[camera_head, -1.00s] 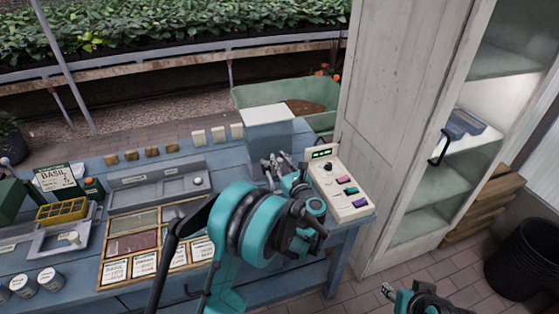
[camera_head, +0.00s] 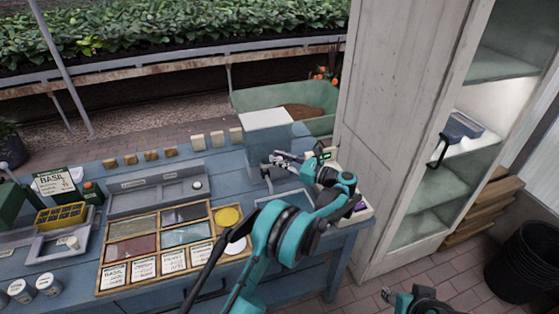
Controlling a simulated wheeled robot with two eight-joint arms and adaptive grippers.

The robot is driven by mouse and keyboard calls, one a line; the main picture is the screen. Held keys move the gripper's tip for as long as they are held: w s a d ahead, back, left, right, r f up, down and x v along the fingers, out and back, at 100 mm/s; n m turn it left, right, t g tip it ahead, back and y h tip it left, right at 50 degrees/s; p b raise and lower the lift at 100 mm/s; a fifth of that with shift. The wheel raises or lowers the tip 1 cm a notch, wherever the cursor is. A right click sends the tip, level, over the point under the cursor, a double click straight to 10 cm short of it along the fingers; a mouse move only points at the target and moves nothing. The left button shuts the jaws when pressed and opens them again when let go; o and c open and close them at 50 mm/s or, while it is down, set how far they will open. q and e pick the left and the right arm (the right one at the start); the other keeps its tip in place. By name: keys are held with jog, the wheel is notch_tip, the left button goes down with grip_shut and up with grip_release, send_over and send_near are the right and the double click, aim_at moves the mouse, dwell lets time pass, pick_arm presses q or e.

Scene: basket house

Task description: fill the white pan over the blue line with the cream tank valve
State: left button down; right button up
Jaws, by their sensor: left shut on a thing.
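The tank (camera_head: 267,120) has a cream top and a clear bluish body, and stands at the back right of the blue bench. My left gripper (camera_head: 277,162) is at its lower front, shut on what appears to be the valve, which its fingers mostly hide. A pale-rimmed pan (camera_head: 268,203) sits on the bench below the gripper, partly behind my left arm. Its blue line and the water level are too small to make out. My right gripper (camera_head: 400,298) shows only partly at the bottom right edge, away from the bench.
A cream control box (camera_head: 364,212) is mostly hidden behind my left arm. A wooden divided tray (camera_head: 100,262) with labelled cards lies left of the pan. A grey trough (camera_head: 155,195) is behind it. A tall cabinet (camera_head: 390,110) stands close on the right.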

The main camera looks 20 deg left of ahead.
pick_arm(q)
jog(key=shift+w+a+n+g, duration=0.1)
jog(key=shift+w+n+g, duration=0.15)
jog(key=shift+n+g, duration=0.5)
jog(key=shift+g+y, duration=0.25)
jog(key=shift+y, duration=0.05)
jog(key=c, duration=1.3)
grip_release()
jog(key=s+d, duration=0.2)
jog(key=d, duration=0.9)
jog(key=shift+d, duration=0.35)
